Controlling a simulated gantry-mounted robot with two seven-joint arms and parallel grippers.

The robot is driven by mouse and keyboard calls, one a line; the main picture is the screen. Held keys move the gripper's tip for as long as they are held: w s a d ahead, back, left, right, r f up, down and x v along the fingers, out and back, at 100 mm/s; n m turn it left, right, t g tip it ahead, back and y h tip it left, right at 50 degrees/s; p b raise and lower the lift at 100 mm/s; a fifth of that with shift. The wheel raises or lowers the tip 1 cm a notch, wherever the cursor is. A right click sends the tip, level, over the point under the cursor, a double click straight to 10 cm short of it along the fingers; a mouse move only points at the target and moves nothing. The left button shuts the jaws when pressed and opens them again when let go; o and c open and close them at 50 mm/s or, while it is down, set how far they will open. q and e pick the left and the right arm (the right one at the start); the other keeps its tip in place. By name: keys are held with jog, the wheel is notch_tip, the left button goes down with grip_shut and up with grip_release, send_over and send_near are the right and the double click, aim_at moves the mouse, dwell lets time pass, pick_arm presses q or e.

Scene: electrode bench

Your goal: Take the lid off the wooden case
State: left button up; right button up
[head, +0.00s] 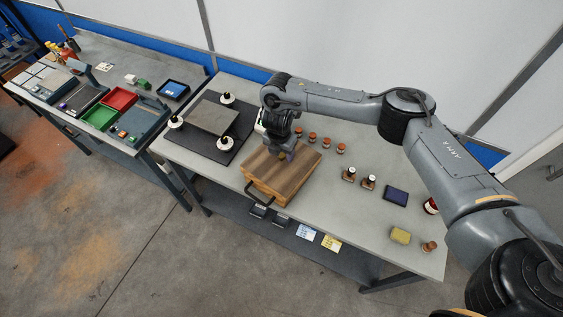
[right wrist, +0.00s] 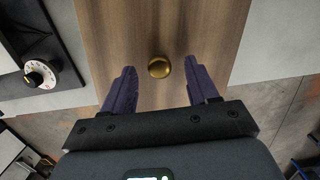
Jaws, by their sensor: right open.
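The wooden case (head: 268,186) sits on the grey bench near its front edge, with a dark handle (head: 261,194) at its front. Its lid (head: 302,170) is on, with striped brown wood grain. The lid also fills the middle of the right wrist view (right wrist: 160,30), with a round brass knob (right wrist: 159,67) on it. My right gripper (head: 285,155) is above the lid. In the right wrist view its two fingers (right wrist: 160,88) are apart, one on each side of the knob and not touching it. My left gripper is not in view.
A black board (head: 186,148) with a grey plate and several white dials lies left of the case. Small brown-capped jars (head: 326,143) stand behind and right. A blue pad (head: 396,196) and yellow block (head: 401,236) lie further right.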

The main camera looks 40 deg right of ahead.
jog(key=shift+f, duration=0.15)
grip_shut()
dwell(0.6)
